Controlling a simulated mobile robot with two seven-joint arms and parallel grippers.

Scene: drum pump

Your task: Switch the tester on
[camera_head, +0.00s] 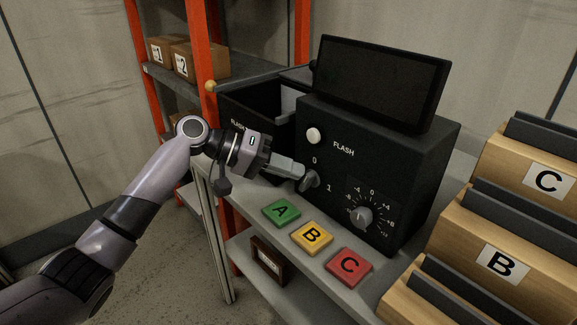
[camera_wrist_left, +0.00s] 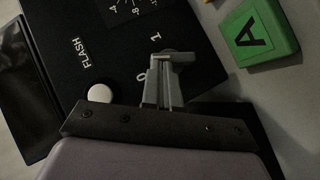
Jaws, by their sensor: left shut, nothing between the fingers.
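The tester (camera_head: 390,175) is a black box on the grey bench, with a dark screen (camera_head: 385,80) on top. Its front carries a white FLASH button (camera_head: 314,136), a rotary switch (camera_head: 311,181) marked 0 and 1, and a numbered dial (camera_head: 361,216). My left gripper (camera_head: 300,174) is shut and empty, its fingertips at the switch. My right gripper is not in view.
Green A (camera_head: 281,211), yellow B (camera_head: 311,237) and red C (camera_head: 348,266) tiles lie on the bench in front of the tester. Wooden holders marked C (camera_head: 548,180) and B (camera_head: 502,263) stand at the right. An open black box (camera_head: 255,105) is behind my gripper.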

